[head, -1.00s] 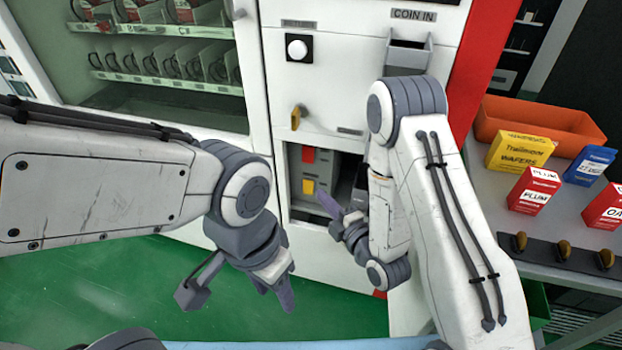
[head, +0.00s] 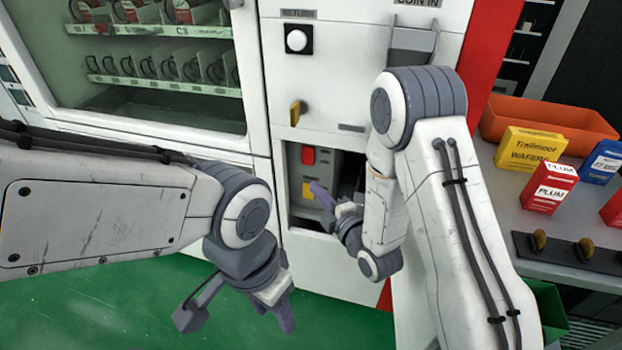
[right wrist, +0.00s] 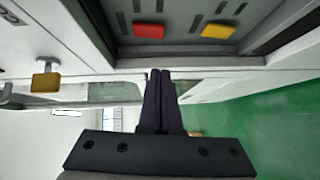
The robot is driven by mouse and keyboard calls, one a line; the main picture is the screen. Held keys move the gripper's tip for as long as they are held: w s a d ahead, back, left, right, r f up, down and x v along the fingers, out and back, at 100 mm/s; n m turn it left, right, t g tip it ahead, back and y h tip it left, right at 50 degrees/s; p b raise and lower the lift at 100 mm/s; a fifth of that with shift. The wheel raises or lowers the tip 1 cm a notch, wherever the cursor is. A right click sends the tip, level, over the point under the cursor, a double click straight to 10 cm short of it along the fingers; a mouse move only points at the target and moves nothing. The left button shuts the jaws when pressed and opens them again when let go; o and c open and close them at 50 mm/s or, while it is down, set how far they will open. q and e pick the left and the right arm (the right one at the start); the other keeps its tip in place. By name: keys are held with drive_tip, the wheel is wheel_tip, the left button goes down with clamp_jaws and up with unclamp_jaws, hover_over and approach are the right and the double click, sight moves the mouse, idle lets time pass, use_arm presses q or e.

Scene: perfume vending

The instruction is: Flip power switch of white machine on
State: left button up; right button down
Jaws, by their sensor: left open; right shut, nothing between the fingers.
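The white machine (head: 350,92) stands ahead with an open recess in its lower front. Inside the recess a red switch (head: 308,156) sits above a yellow switch (head: 308,189); the right wrist view also shows the red one (right wrist: 149,31) and the yellow one (right wrist: 218,31). I cannot tell which is the power switch or its position. My right gripper (head: 322,196) is shut and empty at the recess opening, apart from both switches; its fingers (right wrist: 160,98) show together in the wrist view. My left gripper (head: 236,318) is open and empty, low in front of the machine.
A yellow key-like knob (head: 295,112) sticks out above the recess. A coin slot (head: 412,46) is at upper right. At right, a grey shelf (head: 512,218) carries an orange bin (head: 548,122) and several boxes. Green floor (head: 120,300) is clear at lower left.

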sight(304, 163)
drive_tip(key=shift+w+a+f, duration=0.1)
drive_tip(key=shift+w+a, duration=0.1)
drive_tip(key=shift+w, duration=1.25)
drive_tip(key=shift+w+a+f, duration=0.15)
drive_tip(key=shift+w+a, duration=0.1)
drive_tip(key=shift+w, duration=1.25)
drive_tip(key=shift+w+a+f, duration=0.1)
drive_tip(key=shift+w+a, duration=0.1)
drive_tip(key=shift+w, duration=1.25)
drive_tip(key=shift+b, duration=0.3)
